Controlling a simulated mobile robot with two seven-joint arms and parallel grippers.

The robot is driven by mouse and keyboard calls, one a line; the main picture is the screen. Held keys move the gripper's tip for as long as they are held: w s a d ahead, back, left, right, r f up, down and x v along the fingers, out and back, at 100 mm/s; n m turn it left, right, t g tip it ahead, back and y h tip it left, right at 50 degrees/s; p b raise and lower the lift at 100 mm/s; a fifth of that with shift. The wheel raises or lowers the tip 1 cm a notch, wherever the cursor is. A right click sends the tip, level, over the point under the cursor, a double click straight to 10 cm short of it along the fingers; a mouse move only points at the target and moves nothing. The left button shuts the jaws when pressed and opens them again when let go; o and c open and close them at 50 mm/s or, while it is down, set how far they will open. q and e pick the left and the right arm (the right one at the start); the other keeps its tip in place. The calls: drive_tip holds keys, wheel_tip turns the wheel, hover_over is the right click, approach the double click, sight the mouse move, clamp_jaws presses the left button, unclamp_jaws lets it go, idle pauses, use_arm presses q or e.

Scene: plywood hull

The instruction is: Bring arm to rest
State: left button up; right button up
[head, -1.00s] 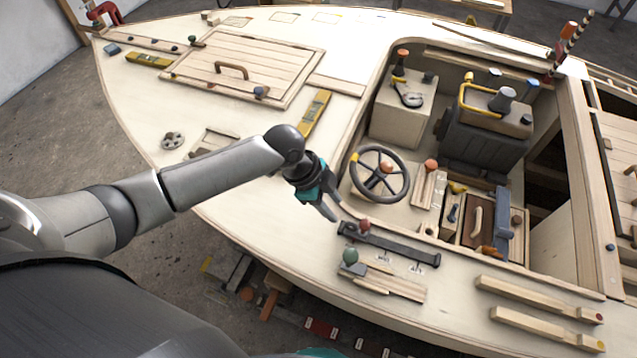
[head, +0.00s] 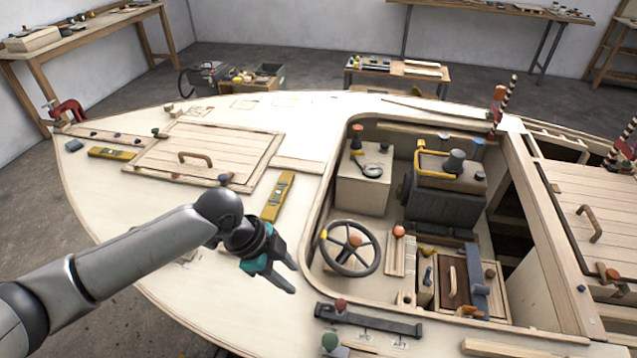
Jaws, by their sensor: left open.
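My left arm comes in from the left over the pale plywood deck (head: 230,315). My left gripper (head: 290,278), dark with teal parts, is open and empty. Its fingers point down and right, left of the steering wheel (head: 350,248) and above the black slotted lever plate with a red knob (head: 368,320). It looks apart from both, though its exact height over the deck is hard to tell. My right gripper is not in view.
The open cockpit holds a dark engine block (head: 440,205) and a pale box with a lever (head: 362,185). A green knob (head: 330,342) stands near the bottom edge. A yellow level (head: 278,197) and a hatch with a handle (head: 205,152) lie beyond my arm. The foredeck is mostly clear.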

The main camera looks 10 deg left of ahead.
use_arm(q)
drive_tip(key=s+d+f+n+t, duration=0.1)
drive_tip(key=s+d+n, duration=0.4)
drive_tip(key=s+d, duration=0.2)
drive_tip(key=s+a+n+y, duration=0.4)
drive_tip(key=s+a+n, duration=0.4)
drive_tip(key=s+n, duration=0.15)
wheel_tip(320, 180, down, 28)
drive_tip(key=s+f+b, duration=0.1)
drive_tip(key=s+b, duration=0.1)
drive_tip(key=b, duration=0.5)
drive_tip(key=s+a+f+g+b, duration=0.2)
drive_tip(key=s+f+b, duration=0.3)
drive_tip(key=s+f, duration=1)
wheel_tip(320, 180, down, 4)
drive_tip(key=shift+a+r, duration=0.15)
drive_tip(key=shift+a, duration=0.4)
